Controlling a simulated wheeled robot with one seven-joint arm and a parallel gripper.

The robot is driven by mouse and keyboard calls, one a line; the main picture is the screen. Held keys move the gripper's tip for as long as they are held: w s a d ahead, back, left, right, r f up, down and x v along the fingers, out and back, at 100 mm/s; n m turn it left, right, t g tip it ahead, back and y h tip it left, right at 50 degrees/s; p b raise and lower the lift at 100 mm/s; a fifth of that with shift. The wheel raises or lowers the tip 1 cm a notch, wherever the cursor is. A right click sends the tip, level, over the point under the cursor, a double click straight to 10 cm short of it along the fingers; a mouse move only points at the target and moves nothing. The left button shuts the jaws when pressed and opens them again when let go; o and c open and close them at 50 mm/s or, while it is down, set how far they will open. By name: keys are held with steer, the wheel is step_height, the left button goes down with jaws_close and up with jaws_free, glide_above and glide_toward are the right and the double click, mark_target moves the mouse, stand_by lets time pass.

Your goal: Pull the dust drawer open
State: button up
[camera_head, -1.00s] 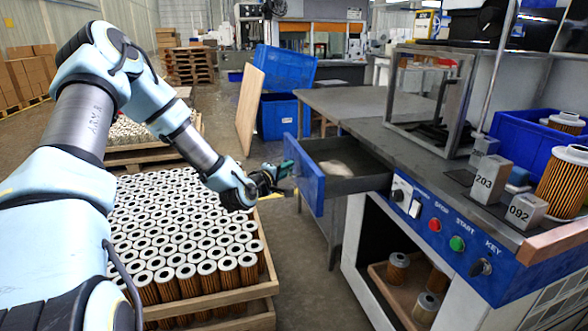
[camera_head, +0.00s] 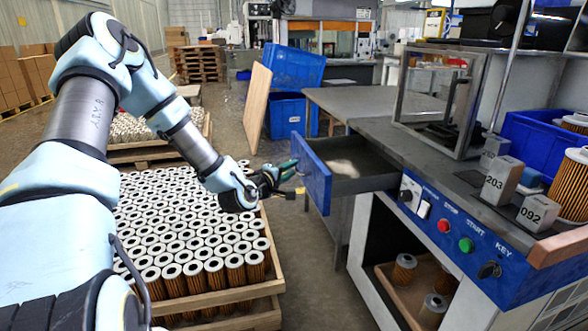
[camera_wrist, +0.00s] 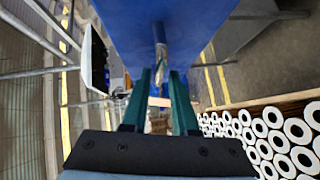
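The dust drawer (camera_head: 316,178) has a blue front and stands pulled out from the grey bench, with its dark inside and a pale heap of dust (camera_head: 345,167) in view. My gripper (camera_head: 294,168) is at the outer face of the drawer front. In the wrist view the drawer front (camera_wrist: 190,25) fills the top, with a metal handle (camera_wrist: 160,45) on it. The two green fingers of my gripper (camera_wrist: 162,75) are apart, with a visible gap between them. The handle's near end lies at the fingertips; contact is hard to tell.
A pallet of filter cartridges (camera_head: 190,235) stands below and left of my gripper. The bench's control panel (camera_head: 455,235) is right of the drawer. Blue crates (camera_head: 290,115) and a leaning board (camera_head: 255,108) stand behind. Bare floor lies under the drawer.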

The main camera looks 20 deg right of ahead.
steer(key=v, duration=0.8)
steer(key=s+a+f+m+g+y, duration=0.1)
steer(key=a+f+m+g+y, duration=0.1)
steer(key=a+m+y, duration=0.3)
steer(key=a+f+g+y, duration=0.2)
steer(key=a, duration=0.5)
steer(key=s+a+r+m+g+y, duration=0.2)
steer(key=s+a+y, duration=0.25)
steer(key=a, duration=0.65)
steer(key=s+a+r+g+y, duration=0.1)
steer(key=s+a+r+g, duration=0.3)
steer(key=s, duration=0.5)
step_height(320, 180, up, 15)
steer(key=a+t+p, duration=0.1)
steer(key=p, duration=1.3)
steer(key=shift+w+a, duration=0.15)
steer(key=shift+w, duration=0.05)
